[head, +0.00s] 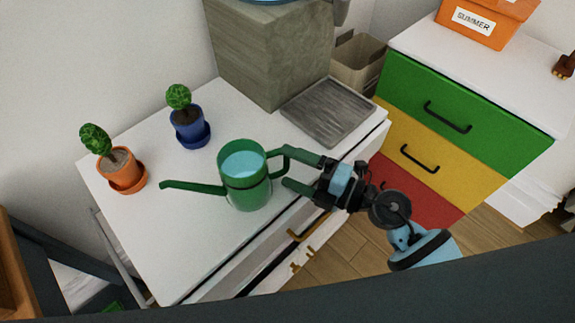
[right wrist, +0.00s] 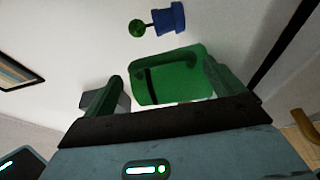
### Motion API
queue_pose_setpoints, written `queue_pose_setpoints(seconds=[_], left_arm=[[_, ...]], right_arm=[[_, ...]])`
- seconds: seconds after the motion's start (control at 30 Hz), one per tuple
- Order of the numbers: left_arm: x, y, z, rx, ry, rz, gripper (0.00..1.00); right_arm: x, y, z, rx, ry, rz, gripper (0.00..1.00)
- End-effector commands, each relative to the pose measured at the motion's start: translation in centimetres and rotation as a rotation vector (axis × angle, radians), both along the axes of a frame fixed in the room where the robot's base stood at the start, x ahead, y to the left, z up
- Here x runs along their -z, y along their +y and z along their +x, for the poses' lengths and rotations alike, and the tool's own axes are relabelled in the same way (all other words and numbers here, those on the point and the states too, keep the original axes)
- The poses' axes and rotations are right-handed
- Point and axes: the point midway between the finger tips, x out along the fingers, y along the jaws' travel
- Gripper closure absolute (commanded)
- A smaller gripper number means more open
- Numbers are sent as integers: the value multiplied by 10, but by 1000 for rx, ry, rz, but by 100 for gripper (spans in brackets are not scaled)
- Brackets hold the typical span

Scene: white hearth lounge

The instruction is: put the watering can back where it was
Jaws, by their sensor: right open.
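The green watering can (head: 243,180) stands upright on the white cabinet top (head: 220,235), water-blue inside, its spout pointing left. Its handle is on the right side, toward my right gripper (head: 288,168). The right gripper is open, with its two green fingers on either side of the handle; whether they touch it I cannot tell. In the right wrist view, the can (right wrist: 172,82) shows between the open fingers (right wrist: 165,88). A grey slatted tray (head: 328,108) lies empty behind the gripper. My left gripper is not in view.
A blue pot (head: 190,134) and an orange pot (head: 122,168) with small plants stand left of and behind the can. A grey-green block (head: 268,55) stands at the back. A colored drawer unit (head: 465,120) is at the right. The front left of the cabinet top is clear.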

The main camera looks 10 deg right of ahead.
Motion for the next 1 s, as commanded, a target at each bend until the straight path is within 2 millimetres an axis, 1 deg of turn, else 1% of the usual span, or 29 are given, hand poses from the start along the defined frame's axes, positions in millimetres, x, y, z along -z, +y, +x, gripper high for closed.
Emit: queue_pose_setpoints(seconds=[0.1,0.3,0.5,0.7,1.0], left_arm=[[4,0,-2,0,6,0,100],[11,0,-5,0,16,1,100],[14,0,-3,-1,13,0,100],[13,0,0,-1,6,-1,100],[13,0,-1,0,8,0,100]], right_arm=[[3,-20,-15,0,5,-4,6],[4,-53,-38,0,5,-2,6],[3,-75,-54,-1,3,-1,6],[1,-83,-59,-2,2,0,6],[0,-83,-59,-1,1,1,6]])
